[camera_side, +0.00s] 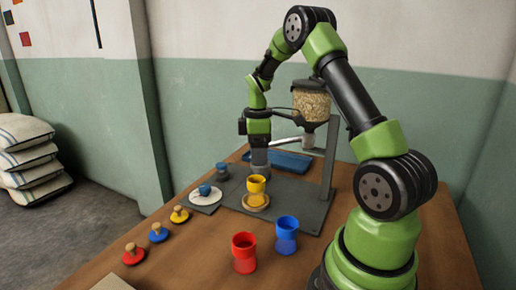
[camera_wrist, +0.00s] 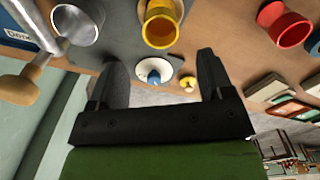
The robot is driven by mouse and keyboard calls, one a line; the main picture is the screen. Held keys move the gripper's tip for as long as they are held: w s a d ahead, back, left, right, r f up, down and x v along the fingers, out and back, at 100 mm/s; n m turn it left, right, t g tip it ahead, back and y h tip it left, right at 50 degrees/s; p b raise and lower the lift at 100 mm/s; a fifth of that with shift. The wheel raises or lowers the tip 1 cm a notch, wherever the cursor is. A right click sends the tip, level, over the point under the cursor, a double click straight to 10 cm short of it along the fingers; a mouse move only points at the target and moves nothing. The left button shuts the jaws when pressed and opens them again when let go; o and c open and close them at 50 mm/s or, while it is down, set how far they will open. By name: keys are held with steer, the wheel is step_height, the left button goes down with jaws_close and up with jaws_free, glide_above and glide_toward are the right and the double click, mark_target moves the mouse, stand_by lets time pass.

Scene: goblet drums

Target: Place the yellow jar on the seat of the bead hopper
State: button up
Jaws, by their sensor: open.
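The yellow jar (camera_side: 257,184) stands upright on the round tan seat (camera_side: 256,203) on the dark base of the bead hopper (camera_side: 311,100). The jar also shows at the top of the wrist view (camera_wrist: 160,30), beyond my fingers. My gripper (camera_side: 260,168) is just behind and above the jar in the side view, pointing down. In the wrist view my gripper (camera_wrist: 160,80) has its fingers wide apart with nothing held between them. The jar appears apart from both fingers.
A white disc (camera_side: 203,198) with a small blue piece and a grey goblet (camera_side: 221,172) stand left of the seat. Red (camera_side: 244,253) and blue (camera_side: 287,235) goblets stand in front. Several knobbed lids (camera_side: 180,215) lie at left. A blue tray (camera_side: 292,162) lies behind.

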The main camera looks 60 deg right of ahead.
steer(key=s+a+r+m+t, duration=0.3)
steer(key=a+r+m, duration=0.1)
steer(key=a+r, duration=0.9)
steer(key=s+a+r+m+t+y, duration=0.1)
steer(key=s+a+m+t, duration=0.1)
steer(key=s+a, duration=0.3)
steer(key=s+a+r+m+t+y, duration=0.1)
steer(key=s+a+r+m+t, duration=0.1)
steer(key=s+a+m, duration=0.2)
steer(key=s+a, duration=0.1)
steer(key=s, duration=0.2)
steer(key=shift+a+r, duration=0.15)
steer(key=shift+a, duration=0.1)
stand_by(0.7)
